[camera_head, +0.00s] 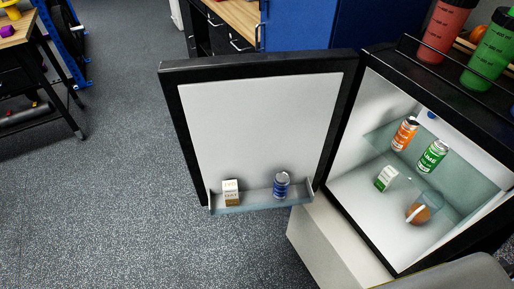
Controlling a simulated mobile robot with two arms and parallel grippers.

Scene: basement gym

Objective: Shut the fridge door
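The fridge door (262,125) is wide open, with its black frame and white inner panel facing me. It is joined to the fridge body (460,188) at the right along the edge between them. A shelf low on the door holds a small carton (231,192) and a blue can (281,185). Inside the fridge are an orange can (404,133), a green can (432,157), a small green and white carton (386,178) and a glass container with something orange-brown (419,208). Neither of my grippers can be seen.
A red bottle (446,30) and a green bottle (492,58) stand on the railed fridge top. A pale box-like base (325,245) is under the fridge. A workbench (30,55) is at the far left. Grey floor (110,190) left of the door is clear.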

